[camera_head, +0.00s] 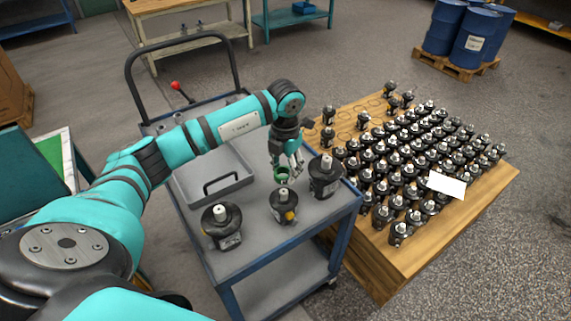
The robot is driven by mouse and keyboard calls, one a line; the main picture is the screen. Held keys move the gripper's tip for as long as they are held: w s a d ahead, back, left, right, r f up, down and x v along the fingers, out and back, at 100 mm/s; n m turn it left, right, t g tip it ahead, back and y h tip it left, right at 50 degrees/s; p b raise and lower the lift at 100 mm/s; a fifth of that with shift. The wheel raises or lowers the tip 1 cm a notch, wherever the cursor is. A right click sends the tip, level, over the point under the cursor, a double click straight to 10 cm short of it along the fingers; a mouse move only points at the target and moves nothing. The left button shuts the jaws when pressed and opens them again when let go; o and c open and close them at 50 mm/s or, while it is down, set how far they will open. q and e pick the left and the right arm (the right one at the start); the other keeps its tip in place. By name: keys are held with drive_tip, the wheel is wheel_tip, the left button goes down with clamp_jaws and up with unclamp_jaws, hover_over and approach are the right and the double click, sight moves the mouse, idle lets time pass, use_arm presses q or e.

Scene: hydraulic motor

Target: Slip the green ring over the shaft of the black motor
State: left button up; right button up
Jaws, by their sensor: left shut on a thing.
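The green ring (281,178) is small and hangs in my left gripper (288,167), which is shut on it above the cart top. Three black motors with pale upright shafts stand on the cart: one at the left (226,232), a smaller one with a yellow part in the middle (284,211), and one at the right (324,182). The ring appears just behind the middle motor's shaft, apart from it in the picture. I cannot tell its exact height above the cart. The fingers partly hide the ring. My right gripper is not in view.
The blue-framed cart (257,242) has a grey tray (197,196) at its left and a dark push handle behind. A wooden pallet (401,262) with many motors and a white sheet (447,184) stands at the right. Blue drums (472,42) stand far back.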

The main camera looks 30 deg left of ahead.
use_arm(q)
wheel_tip(320, 180, down, 2)
drive_tip(key=shift+f+b, duration=0.15)
drive_tip(key=shift+b, duration=0.45)
drive_tip(key=shift+f+b, duration=0.5)
drive_tip(key=shift+f, duration=0.2)
drive_tip(key=shift+f+b, duration=0.35)
drive_tip(key=shift+f, duration=0.2)
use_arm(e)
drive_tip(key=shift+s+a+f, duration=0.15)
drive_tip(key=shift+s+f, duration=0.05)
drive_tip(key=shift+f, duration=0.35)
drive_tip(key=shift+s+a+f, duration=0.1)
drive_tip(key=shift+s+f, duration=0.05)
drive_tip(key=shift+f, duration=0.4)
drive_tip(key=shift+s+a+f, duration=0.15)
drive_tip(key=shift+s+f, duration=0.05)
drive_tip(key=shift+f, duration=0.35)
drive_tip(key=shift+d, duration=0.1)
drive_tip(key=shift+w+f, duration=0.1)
use_arm(q)
drive_tip(key=shift+f+b, duration=0.25)
drive_tip(key=shift+b, duration=0.05)
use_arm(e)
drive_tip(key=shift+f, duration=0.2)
